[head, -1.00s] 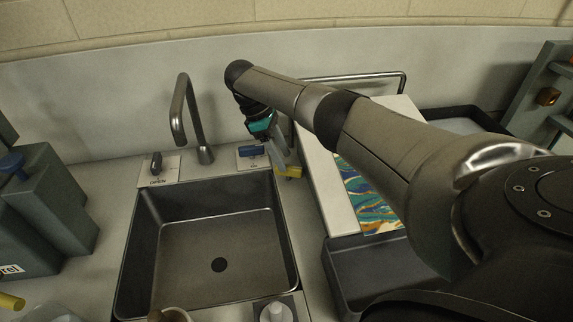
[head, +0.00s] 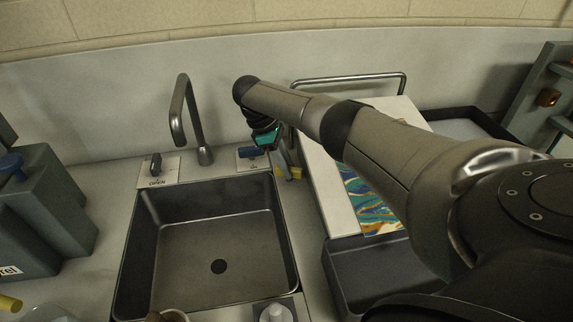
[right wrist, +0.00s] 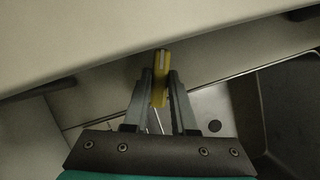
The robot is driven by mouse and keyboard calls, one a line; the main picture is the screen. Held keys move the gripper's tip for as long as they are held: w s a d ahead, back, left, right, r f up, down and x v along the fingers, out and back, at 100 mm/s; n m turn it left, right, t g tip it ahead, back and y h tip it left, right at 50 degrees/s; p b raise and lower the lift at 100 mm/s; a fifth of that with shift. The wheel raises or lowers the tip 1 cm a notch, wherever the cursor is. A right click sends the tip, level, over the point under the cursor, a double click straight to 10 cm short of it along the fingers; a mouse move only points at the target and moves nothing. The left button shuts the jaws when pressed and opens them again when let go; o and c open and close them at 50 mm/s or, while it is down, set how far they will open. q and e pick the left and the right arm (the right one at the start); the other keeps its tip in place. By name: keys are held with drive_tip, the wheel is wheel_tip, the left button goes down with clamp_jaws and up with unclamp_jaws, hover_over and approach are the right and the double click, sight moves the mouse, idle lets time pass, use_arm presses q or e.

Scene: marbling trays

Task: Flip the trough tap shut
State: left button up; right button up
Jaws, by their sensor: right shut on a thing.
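A yellow bar-like handle (head: 294,173), which looks like the trough tap's lever, shows at the right rear corner of the sink, beside the white board. My right gripper (head: 284,163) reaches down to it from behind. In the right wrist view, the yellow handle (right wrist: 161,70) sits between the two grey fingers, and the gripper (right wrist: 158,92) is shut on it. My left gripper is not in view.
A marbled sheet (head: 370,205) and dark tray (head: 375,275) lie to the right under my arm.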

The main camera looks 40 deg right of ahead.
clamp_jaws()
drive_tip(key=shift+r+p, duration=0.15)
drive_tip(key=shift+p, duration=0.35)
drive_tip(key=n+t+h+p, duration=0.1)
drive_tip(key=n+p, duration=0.2)
drive_tip(key=p, duration=0.1)
drive_tip(key=shift+s+a+n+p, duration=0.1)
drive_tip(key=shift+a+n+p, duration=0.05)
drive_tip(key=shift+n+p, duration=0.2)
drive_tip(key=shift+n+t+p, duration=0.3)
drive_tip(key=shift+n+p, duration=0.25)
drive_tip(key=shift+p, duration=0.1)
drive_tip(key=o, duration=0.7)
unclamp_jaws()
